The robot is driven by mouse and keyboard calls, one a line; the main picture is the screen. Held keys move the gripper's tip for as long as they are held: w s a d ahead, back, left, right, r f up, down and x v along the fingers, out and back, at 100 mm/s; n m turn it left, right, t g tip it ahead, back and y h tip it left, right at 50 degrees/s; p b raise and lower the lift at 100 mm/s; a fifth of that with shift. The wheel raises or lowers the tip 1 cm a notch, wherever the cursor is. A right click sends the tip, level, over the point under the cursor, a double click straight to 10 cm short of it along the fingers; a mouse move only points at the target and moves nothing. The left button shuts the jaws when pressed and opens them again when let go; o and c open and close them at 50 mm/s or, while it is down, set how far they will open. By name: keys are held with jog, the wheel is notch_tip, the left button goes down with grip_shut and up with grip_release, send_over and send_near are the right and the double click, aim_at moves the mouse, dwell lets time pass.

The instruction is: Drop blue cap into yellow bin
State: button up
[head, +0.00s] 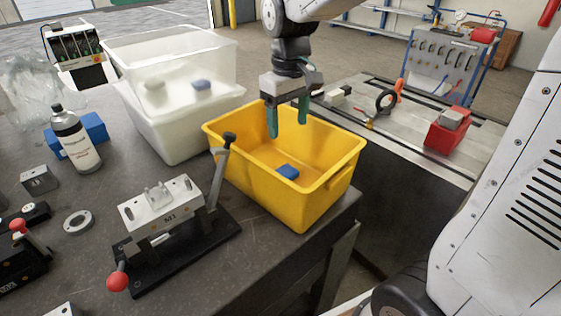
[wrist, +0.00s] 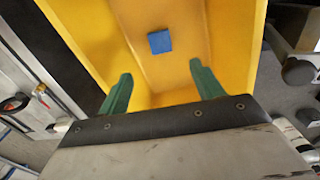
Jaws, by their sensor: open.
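The yellow bin (head: 325,200) stands at the right edge of the dark workbench. The blue cap (head: 288,171) lies on the floor of the bin, and it also shows in the wrist view (wrist: 160,41) against the yellow floor. My gripper (head: 288,128) is above the back part of the bin, pointing down, with its two green fingers apart and nothing between them. In the wrist view my gripper (wrist: 160,80) is open, and the cap lies beyond the fingertips, clear of them.
A clear plastic box (head: 185,125) with a blue item inside stands left of the bin. A clamp fixture (head: 165,225) with a red knob sits in front of it. A grey bench (head: 400,125) lies behind.

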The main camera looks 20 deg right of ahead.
notch_tip(320, 180, up, 8)
dwell(0.5)
jog(key=shift+f, duration=0.15)
jog(key=s+d+f+m, duration=0.1)
jog(key=s+f, duration=0.2)
jog(key=s, duration=0.8)
jog(key=s+d+f+m+t, duration=0.1)
jog(key=s+d+f+m, duration=0.1)
jog(key=s, duration=0.9)
jog(key=shift+f+m, duration=0.3)
jog(key=shift+f, duration=0.45)
